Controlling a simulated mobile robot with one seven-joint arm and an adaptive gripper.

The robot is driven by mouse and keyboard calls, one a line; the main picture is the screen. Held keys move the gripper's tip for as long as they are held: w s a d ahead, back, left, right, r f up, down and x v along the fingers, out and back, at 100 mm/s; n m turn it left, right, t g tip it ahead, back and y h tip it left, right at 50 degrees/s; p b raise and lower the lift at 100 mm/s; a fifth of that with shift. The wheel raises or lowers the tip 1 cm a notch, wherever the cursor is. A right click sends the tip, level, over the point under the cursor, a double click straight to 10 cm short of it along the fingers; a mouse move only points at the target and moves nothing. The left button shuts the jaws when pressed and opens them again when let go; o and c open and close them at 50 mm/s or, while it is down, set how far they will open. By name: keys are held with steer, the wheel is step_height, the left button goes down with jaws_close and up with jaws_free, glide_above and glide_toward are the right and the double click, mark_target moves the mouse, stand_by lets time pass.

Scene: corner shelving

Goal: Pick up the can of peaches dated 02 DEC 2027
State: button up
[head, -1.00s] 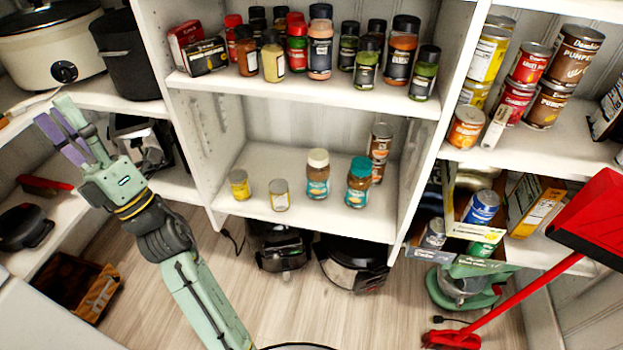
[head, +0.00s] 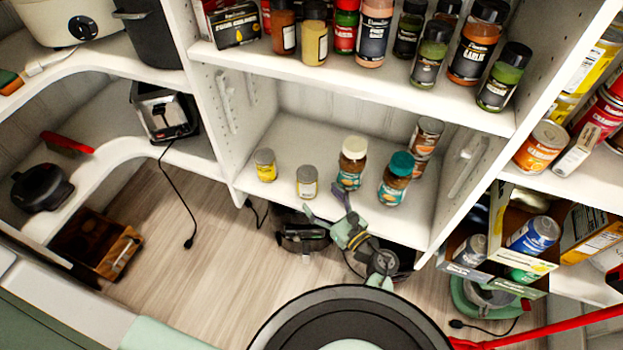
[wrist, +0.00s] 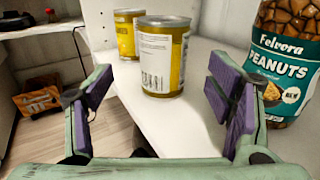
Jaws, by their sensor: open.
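Two small cans stand upright on the middle shelf: a yellow can (head: 265,166) and a can with a pale label facing me (head: 307,183). In the wrist view the nearer can (wrist: 163,60) shows a white label side with a barcode and yellow edges. The other can (wrist: 126,33) stands behind it to the left, partly hidden. No date or the word peaches is readable on either. My gripper (head: 327,205) is at the shelf's front edge, just in front of the nearer can. It is open and empty, with this can beyond and between its fingers (wrist: 158,92), apart from them.
A peanuts jar (wrist: 285,65) stands close right of my right finger. In the head view a cream-lidded jar (head: 352,163), a teal-lidded jar (head: 396,180) and stacked cans (head: 426,140) are to the right. Spice jars fill the shelf above. An orange can (head: 540,147) stands on the right shelf.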

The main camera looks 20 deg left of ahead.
mark_target(314, 188)
steer(key=p+x, duration=0.2)
steer(key=x, duration=0.5)
steer(key=shift+w+r, duration=0.1)
steer(key=shift+w, duration=0.15)
steer(key=shift+w+a, duration=0.2)
steer(key=c, duration=1.6)
steer(key=shift+o, duration=0.2)
